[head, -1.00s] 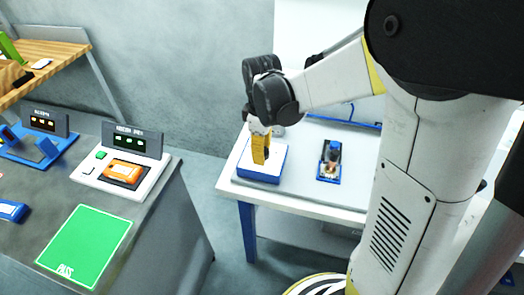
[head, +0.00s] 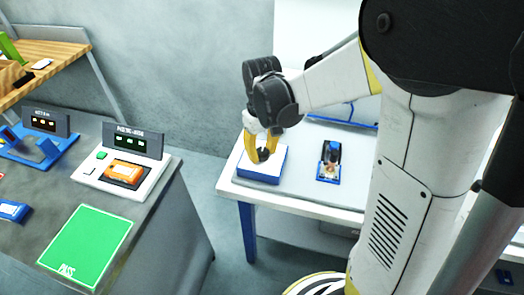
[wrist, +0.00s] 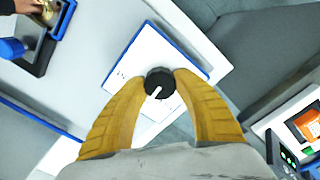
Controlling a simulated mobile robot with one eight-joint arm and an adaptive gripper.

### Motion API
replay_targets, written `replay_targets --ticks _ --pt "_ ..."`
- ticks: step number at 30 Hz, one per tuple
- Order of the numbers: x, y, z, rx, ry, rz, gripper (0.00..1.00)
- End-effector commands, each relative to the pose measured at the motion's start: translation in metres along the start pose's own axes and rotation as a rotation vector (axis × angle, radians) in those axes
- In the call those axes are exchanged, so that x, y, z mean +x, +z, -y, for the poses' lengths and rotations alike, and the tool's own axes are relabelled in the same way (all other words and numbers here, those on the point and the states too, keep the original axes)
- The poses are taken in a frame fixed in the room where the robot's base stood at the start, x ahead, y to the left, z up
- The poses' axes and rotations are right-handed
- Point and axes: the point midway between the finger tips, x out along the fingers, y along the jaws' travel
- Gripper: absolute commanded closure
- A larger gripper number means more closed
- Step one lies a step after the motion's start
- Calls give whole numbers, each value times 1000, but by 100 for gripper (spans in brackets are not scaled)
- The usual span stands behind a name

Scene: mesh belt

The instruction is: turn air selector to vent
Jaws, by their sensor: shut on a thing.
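The air selector is a round dark knob (wrist: 160,82) with a white pointer line. It stands on the white top of a blue-sided box (head: 262,176), which also shows in the wrist view (wrist: 150,47). My gripper (head: 262,156) comes down from above onto the knob. In the wrist view its yellow fingers (wrist: 160,88) are shut on the knob from both sides. The white pointer slants toward the lower left in that view. The small markings on the box top are too blurred to read.
The box sits on a white table (head: 300,203) with blue legs. A small blue fixture (head: 330,160) stands right of it. At left, a grey bench holds a green PASS mat (head: 86,244) and a white device with an orange item (head: 124,172).

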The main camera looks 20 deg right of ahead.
Motion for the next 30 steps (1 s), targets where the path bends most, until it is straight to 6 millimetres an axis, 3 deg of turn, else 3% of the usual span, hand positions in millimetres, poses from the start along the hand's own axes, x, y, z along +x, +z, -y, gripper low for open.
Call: replay_targets --ticks 18,30 --pt "0 0 0 572 0 0 96" --pt "0 0 0 827 0 0 96"
